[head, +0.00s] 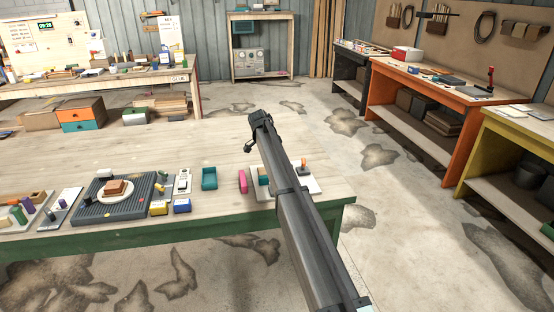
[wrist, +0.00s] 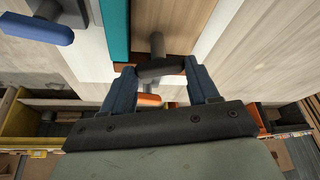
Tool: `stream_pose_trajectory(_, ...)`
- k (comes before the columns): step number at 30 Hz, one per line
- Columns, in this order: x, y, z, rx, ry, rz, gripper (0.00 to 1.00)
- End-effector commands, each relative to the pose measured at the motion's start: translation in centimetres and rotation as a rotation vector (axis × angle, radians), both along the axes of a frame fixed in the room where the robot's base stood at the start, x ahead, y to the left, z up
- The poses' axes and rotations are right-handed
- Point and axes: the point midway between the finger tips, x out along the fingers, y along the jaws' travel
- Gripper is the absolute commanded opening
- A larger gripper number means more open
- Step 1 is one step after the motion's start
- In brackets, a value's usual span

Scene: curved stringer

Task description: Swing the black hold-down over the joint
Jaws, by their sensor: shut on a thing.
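In the wrist view my gripper (wrist: 160,67) is shut on the black hold-down (wrist: 156,74), a dark bar held crosswise between the fingers. A dark round post rises beside the bar. A teal block (wrist: 116,30) lies left of it, with a brown edge near the left finger. A blue hold-down (wrist: 38,28) stands further left, and an orange part (wrist: 149,99) shows between the fingers. In the head view the fixture is a pale board (head: 311,187) with the teal block (head: 264,177) on it. My arm hides the fingers and the black hold-down there. The joint is not clearly visible.
On the same bench (head: 130,150), a pink block (head: 243,181), a green tray (head: 209,178) and a dark ribbed plate (head: 90,208) stand to the left. The bench's back part is clear. Its right end is close to the fixture. An orange bench (head: 445,125) stands apart at the right.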

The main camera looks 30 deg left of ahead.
Motion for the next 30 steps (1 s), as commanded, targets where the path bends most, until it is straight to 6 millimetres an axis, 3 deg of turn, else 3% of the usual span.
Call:
stream_pose_trajectory(15,0.24,0.39,0.05,0.001,0.000,-0.442,0.29)
stream_pose_trajectory(30,0.24,0.37,0.03,0.002,0.001,-0.622,0.29)
